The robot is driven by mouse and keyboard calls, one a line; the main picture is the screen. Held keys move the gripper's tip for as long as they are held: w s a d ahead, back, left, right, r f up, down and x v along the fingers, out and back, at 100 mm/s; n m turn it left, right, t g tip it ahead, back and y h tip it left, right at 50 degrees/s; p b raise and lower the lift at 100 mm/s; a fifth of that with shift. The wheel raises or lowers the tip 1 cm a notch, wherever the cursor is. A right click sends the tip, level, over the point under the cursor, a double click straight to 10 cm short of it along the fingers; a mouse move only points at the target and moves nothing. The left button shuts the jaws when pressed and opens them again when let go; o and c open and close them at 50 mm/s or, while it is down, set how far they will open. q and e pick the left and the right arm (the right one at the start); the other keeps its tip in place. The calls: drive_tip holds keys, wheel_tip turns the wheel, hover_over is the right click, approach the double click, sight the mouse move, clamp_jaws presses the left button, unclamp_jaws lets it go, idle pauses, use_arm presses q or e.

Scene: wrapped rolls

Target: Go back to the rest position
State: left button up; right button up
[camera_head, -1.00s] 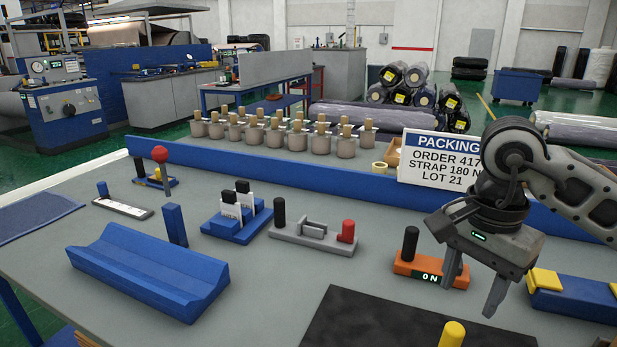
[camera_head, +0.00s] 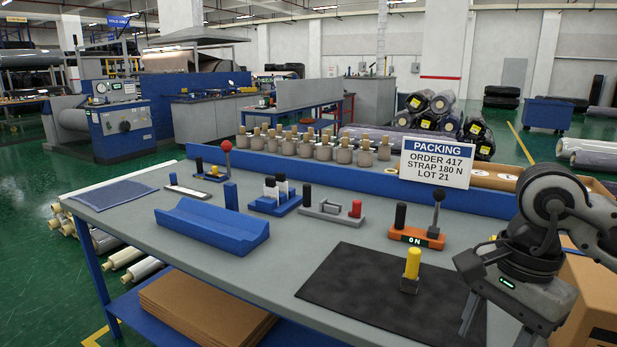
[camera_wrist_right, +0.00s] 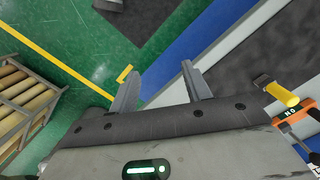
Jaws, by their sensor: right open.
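My right gripper (camera_head: 497,325) is at the lower right of the head view, over the right end of the table's front edge. Its fingers are apart with nothing between them. It also shows in the wrist view (camera_wrist_right: 160,85), where its open fingers point toward the green floor and the blue table edge. My left gripper is in neither view.
A cardboard box (camera_head: 598,290) stands beside my right gripper. A PACKING sign (camera_head: 437,163) stands behind.

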drive_tip(key=s+a+r+m+g+y, duration=0.1)
drive_tip(key=s+a+m+y, duration=0.1)
drive_tip(key=a+m+y, duration=0.6)
drive_tip(key=s+a+r+m+g+y, duration=0.1)
drive_tip(key=a+m+y, duration=0.2)
drive_tip(key=a+y, duration=0.95)
drive_tip(key=w+d+f+m+t+h, duration=0.2)
drive_tip(key=w+f+m+t+h, duration=0.15)
drive_tip(key=m+t, duration=0.55)
drive_tip(key=w+d+f+m+t+h, duration=0.2)
drive_tip(key=f+m+t+h, duration=0.25)
drive_tip(key=m, duration=0.95)
drive_tip(key=w+d+f+m+t+h, duration=0.2)
drive_tip(key=f+m+t+h, duration=0.3)
drive_tip(key=m, duration=0.6)
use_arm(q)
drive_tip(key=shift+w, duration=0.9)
use_arm(e)
drive_tip(key=s+d+f+m+g+h, duration=0.2)
drive_tip(key=s+f+m, duration=0.3)
drive_tip(key=f, duration=0.3)
drive_tip(key=s+d+f+m+g+h, duration=0.2)
drive_tip(key=s+f+m, duration=0.4)
drive_tip(key=f, duration=0.3)
drive_tip(key=shift+d+f+g+h, duration=0.25)
drive_tip(key=shift+g+h, duration=0.5)
drive_tip(key=shift+g, duration=0.2)
